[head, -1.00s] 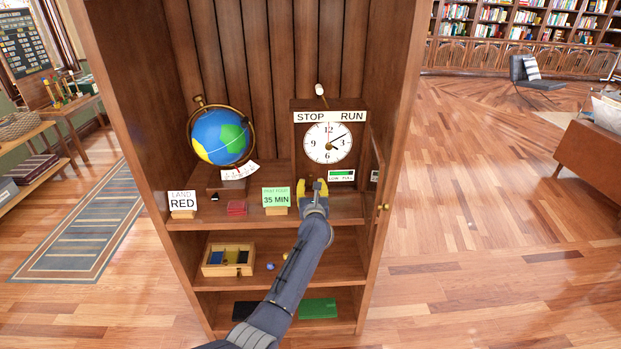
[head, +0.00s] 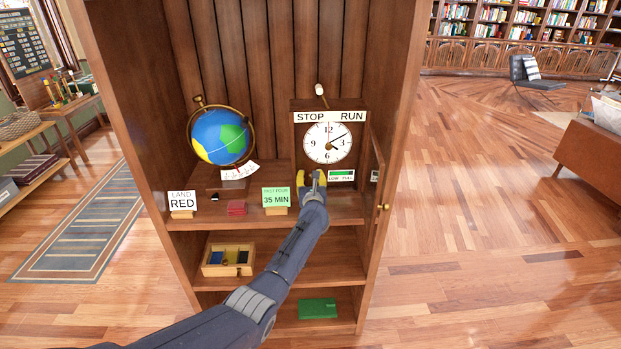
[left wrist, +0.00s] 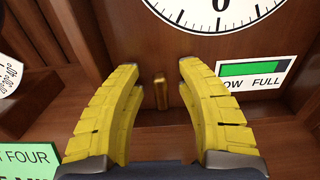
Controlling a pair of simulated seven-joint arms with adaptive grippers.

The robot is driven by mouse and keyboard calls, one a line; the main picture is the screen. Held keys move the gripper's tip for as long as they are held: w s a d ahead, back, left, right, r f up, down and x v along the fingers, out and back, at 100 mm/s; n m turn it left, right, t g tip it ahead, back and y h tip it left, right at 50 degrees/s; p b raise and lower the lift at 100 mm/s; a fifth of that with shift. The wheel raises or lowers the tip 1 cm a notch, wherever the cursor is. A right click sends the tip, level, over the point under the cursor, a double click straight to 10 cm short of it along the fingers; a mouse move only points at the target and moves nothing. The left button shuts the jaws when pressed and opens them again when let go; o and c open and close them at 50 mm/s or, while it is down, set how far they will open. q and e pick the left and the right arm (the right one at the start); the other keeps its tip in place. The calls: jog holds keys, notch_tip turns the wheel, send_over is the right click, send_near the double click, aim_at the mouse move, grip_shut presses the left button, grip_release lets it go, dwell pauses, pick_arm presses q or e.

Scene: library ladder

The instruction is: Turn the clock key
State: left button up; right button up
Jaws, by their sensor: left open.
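The clock (head: 328,143) stands in a wooden case on the upper shelf, with a white dial and a STOP / RUN label above it. The brass key (left wrist: 160,92) sticks out of the case below the dial in the left wrist view; in the head view my gripper hides it. My left gripper (head: 313,176) is open in front of the case, its yellow fingers (left wrist: 158,80) on either side of the key with a gap on each side. A LOW / FULL gauge (left wrist: 257,73) with a mostly green bar is right of the key. My right gripper is not in view.
A globe (head: 221,137) stands left of the clock. A small open door (head: 377,180) is at the case's right.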

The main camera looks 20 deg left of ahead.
pick_arm(q)
jog(key=shift+o, duration=0.3)
grip_shut()
jog(key=m, duration=0.4)
jog(key=shift+d, duration=0.25)
jog(key=m, duration=0.3)
jog(key=shift+w+d+f+m, duration=0.1)
jog(key=shift+d+m, duration=0.05)
jog(key=shift+m, duration=0.15)
jog(key=m, duration=0.4)
jog(key=shift+d+f, duration=0.15)
jog(key=shift+w+f+m, duration=0.1)
jog(key=shift+f+m, duration=0.05)
jog(key=shift+m, duration=1.65)
